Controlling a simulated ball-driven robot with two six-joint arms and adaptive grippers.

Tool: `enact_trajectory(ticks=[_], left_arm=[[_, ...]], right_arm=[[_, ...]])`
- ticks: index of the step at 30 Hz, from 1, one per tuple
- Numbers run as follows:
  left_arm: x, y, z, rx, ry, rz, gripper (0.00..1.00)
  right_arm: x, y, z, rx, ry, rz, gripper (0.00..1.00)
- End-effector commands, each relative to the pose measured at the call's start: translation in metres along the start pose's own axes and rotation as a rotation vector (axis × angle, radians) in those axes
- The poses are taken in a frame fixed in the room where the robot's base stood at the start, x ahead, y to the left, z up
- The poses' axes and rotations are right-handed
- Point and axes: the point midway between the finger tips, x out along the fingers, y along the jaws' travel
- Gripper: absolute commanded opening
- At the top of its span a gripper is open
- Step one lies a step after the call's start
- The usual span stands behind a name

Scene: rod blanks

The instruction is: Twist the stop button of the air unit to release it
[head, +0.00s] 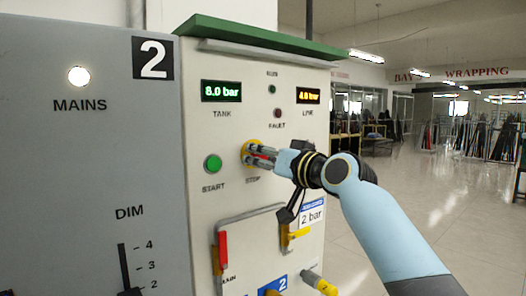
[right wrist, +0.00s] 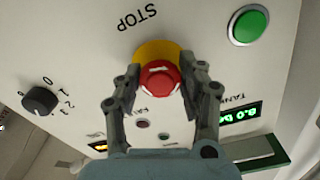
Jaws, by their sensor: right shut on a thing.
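The air unit (head: 228,120) is a cream cabinet with a green top. Its red stop button (right wrist: 160,80) sits on a yellow ring (right wrist: 154,52) above the STOP label in the head view. My right gripper (head: 256,155) reaches in from the right and is shut on the stop button, one finger on each side of it. The fingers hide most of the button in the head view. In the right wrist view the gripper (right wrist: 160,88) has the red cap between its fingertips. My left gripper is not in view.
A green start button (head: 213,163) is left of the stop button. Tank and line displays (head: 221,91) are lit above. A red handle (head: 222,247) and yellow-handled valves (head: 318,283) stick out below. A grey cabinet (head: 90,150) stands at the left. The floor at right is open.

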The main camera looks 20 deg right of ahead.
Motion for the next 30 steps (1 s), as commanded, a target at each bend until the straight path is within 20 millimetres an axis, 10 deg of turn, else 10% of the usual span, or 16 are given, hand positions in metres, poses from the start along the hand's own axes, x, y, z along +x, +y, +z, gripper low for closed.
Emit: enact_trajectory(ticks=[22, 23, 30], left_arm=[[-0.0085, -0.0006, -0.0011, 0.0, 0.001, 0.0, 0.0], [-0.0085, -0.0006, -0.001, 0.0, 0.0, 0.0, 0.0], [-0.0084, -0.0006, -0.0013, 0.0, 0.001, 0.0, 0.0]], right_arm=[[0.0008, -0.0019, -0.0049, 0.102, 0.011, -0.003, 0.07], [0.0008, -0.002, -0.005, 0.102, 0.011, -0.003, 0.41], [0.0006, -0.0014, -0.0032, 0.102, 0.007, -0.002, 0.64]])
